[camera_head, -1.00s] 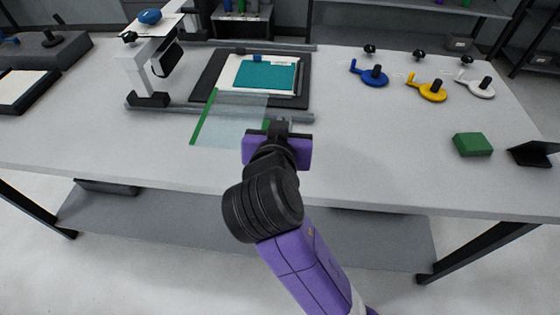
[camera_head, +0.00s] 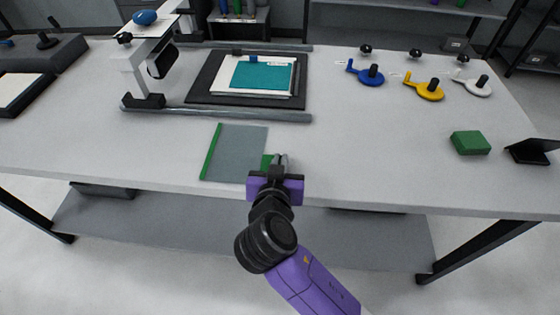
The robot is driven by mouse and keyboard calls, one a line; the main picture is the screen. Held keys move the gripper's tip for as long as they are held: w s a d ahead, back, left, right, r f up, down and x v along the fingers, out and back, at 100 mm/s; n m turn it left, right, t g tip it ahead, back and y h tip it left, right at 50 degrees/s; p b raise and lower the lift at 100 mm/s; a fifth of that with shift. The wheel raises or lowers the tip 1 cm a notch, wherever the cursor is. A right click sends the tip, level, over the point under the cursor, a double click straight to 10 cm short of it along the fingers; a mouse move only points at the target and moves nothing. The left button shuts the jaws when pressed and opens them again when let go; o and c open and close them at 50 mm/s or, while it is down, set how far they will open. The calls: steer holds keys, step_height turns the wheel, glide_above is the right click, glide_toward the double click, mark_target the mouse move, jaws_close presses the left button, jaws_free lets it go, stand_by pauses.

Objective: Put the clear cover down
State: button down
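The clear cover (camera_head: 238,152) is a see-through greyish sheet with a green strip along its left edge and a small green tab at its lower right. It lies flat-looking at the front of the white table, in front of the grey rail; I cannot tell whether all of it touches the tabletop. My gripper (camera_head: 281,160) is at the cover's right side, with its fingers at the green tab. The fingers look shut on the tab, though the wrist partly hides the grip.
A black board (camera_head: 203,91) holds a white sheet with a teal panel (camera_head: 262,75). Grey rails (camera_head: 220,115) and a white clamp stand (camera_head: 130,60) are beside it. Blue, yellow and white handled tools, a green block (camera_head: 470,143) and a black stand (camera_head: 532,151) are at right. The table's centre right is clear.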

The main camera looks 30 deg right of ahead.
steer(key=shift+f, duration=0.15)
steer(key=c, duration=2)
jaws_free()
steer(key=o, duration=0.4)
steer(key=shift+r, duration=0.25)
steer(key=v, duration=1.2)
steer(key=shift+b, duration=0.3)
steer(key=shift+f, duration=0.15)
